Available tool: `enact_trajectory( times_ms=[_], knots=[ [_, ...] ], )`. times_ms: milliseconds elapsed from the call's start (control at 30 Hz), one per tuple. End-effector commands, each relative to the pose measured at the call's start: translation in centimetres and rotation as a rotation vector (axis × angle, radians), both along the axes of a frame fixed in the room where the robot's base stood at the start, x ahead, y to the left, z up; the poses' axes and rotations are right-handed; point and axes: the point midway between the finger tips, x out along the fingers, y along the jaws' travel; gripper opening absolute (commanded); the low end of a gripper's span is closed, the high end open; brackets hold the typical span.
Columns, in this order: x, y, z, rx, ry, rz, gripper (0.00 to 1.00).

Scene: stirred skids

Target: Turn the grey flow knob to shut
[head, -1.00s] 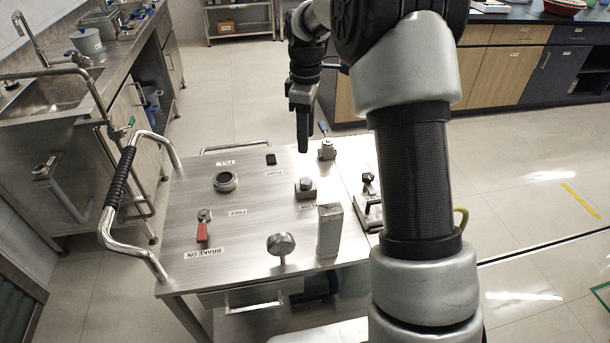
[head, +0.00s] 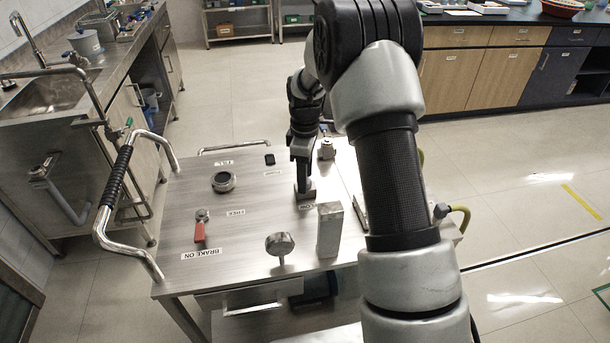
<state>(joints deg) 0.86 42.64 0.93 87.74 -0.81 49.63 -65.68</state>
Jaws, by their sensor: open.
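The grey flow knob sits on a small block (head: 307,195) on the steel cart top (head: 250,205), beside a partly visible label reading like FLOW. My gripper (head: 303,187) points down right over this block, its fingers at the knob. The gripper and fingers hide the knob, so its turn angle and any touch cannot be seen. The jaws are open.
An upright grey box (head: 329,230) and a round gauge (head: 280,245) stand in front of the knob. A red brake lever (head: 199,232), a dark-rimmed round fitting (head: 223,182) and a black switch (head: 270,159) are to the left. A small fitting (head: 327,149) stands behind.

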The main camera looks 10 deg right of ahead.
Motion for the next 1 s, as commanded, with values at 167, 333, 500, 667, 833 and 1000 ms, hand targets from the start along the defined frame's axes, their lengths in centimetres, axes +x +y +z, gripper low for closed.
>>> enact_trajectory(
  times_ms=[167,333,500,667,833,1000],
  knots=[
    [0.00,0.00,0.03,0.000,0.000,0.000,0.35],
    [0.00,0.00,0.04,0.000,0.000,0.000,0.07],
    [0.00,0.01,0.06,0.000,0.000,-0.005,0.04],
    [0.00,0.00,0.09,0.000,0.000,-0.039,0.04],
    [0.00,-0.02,0.11,-0.001,0.000,-0.125,0.04],
    [0.00,-0.02,0.13,-0.001,0.000,-0.261,0.04]
  ],
)
